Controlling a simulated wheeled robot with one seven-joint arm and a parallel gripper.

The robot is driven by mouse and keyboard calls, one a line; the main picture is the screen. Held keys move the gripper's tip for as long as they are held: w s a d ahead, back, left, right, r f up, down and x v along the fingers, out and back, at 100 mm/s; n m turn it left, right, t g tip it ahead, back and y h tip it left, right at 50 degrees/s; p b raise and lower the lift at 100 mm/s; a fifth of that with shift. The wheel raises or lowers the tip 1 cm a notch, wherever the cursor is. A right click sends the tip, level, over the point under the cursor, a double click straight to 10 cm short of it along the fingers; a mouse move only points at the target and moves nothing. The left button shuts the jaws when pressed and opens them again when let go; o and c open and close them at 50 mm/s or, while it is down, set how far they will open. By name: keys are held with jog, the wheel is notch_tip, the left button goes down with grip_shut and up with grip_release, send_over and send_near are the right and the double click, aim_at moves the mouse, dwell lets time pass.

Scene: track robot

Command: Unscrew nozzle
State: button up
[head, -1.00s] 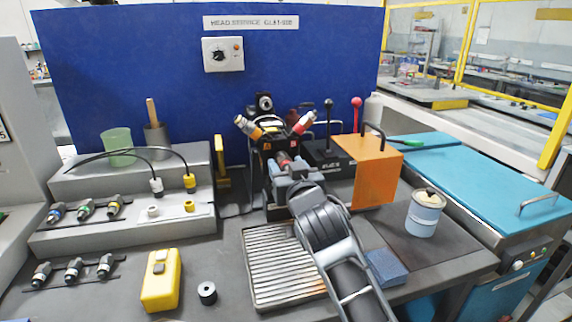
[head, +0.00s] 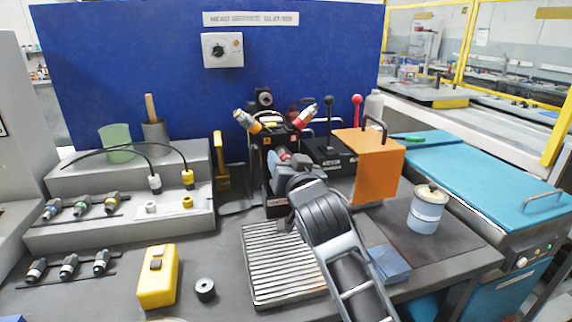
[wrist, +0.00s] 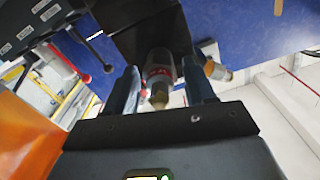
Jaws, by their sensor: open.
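A black service head (head: 290,140) stands on the bench before the blue panel. A nozzle with a red band and a brass-coloured tip (wrist: 159,85) points toward the wrist camera. In the head view this front nozzle (head: 284,155) is mostly hidden by my gripper (head: 287,172). In the wrist view my gripper (wrist: 161,88) is open, with one finger on each side of the nozzle and visible gaps. Two other nozzles angle out from the head: one with yellow-orange (head: 248,122) at left and one red and white (head: 304,118) at right.
An orange box with a handle (head: 366,168) stands close right of my gripper. A ribbed tray (head: 270,265) lies below my arm. Spare nozzles (head: 82,206) sit on the left rack. A yellow block (head: 158,277) and a black ring (head: 205,289) lie at front left.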

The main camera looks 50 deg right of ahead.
jog(key=m+b, duration=0.3)
jog(key=m, duration=0.1)
jog(key=shift+f+m+b, duration=0.1)
jog(key=shift+m+b, duration=0.2)
jog(key=shift+m, duration=0.1)
jog(key=shift+m+b, duration=1.4)
jog(key=shift+m, duration=0.9)
jog(key=m+b, duration=0.2)
jog(key=m, duration=0.1)
jog(key=m+b, duration=0.3)
jog(key=m, duration=0.2)
jog(key=shift+b, duration=0.35)
jog(key=m+b, duration=0.1)
jog(key=m, duration=0.1)
jog(key=shift+m+b, duration=0.4)
jog(key=shift+m, duration=0.6)
